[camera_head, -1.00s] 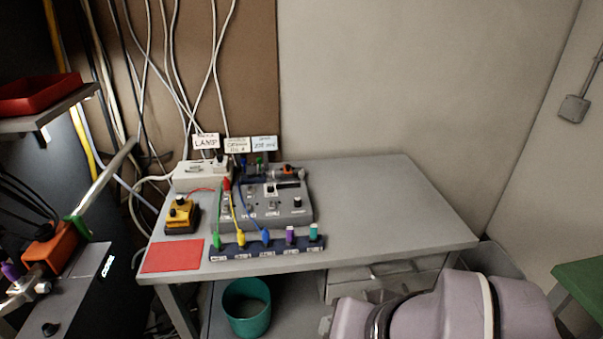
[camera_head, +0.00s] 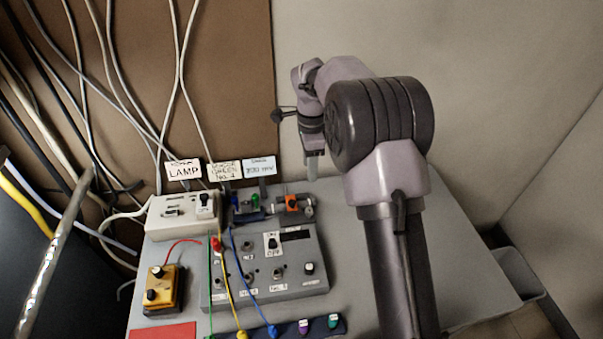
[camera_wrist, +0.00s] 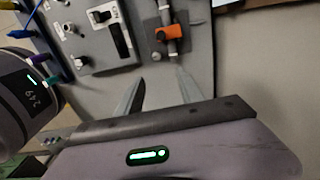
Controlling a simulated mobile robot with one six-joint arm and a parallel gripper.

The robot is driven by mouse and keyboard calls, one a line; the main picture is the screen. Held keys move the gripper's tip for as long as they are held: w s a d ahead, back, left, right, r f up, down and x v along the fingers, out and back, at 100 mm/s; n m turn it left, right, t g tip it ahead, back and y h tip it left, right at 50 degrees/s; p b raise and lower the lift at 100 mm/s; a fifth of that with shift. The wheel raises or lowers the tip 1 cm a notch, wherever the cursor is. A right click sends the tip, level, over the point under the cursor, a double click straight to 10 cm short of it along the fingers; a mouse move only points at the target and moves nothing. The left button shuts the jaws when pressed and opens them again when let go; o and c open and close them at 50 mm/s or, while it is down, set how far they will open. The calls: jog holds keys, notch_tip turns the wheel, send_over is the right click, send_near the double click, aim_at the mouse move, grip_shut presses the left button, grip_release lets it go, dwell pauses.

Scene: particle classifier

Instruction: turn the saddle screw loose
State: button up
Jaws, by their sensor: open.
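An orange block (camera_head: 291,203), probably the saddle, sits on a grey rod-like assembly behind the control box. In the wrist view the orange block (camera_wrist: 172,33) is just beyond the fingertips, with a small dark part at its left side. I cannot tell clearly which part is the saddle screw. My gripper (camera_head: 312,170) hangs down above and behind the orange block, apart from it. In the wrist view my gripper (camera_wrist: 158,80) has its two fingers spread with nothing between them.
The grey control box (camera_head: 218,290) with switches and knobs stands in front. A white power box (camera_head: 160,222), a yellow-black device (camera_head: 164,290) and label cards (camera_head: 259,167) stand left. Coloured cables run down to the front strip (camera_head: 328,324). The bench is bare at right (camera_head: 450,235).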

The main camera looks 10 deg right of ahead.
jog(key=b, duration=0.2)
send_near(309, 209)
notch_tip(309, 209, down, 9)
jog(key=b, duration=0.4)
jog(key=shift+s+r, duration=0.1)
jog(key=shift+r, duration=0.05)
grip_shut()
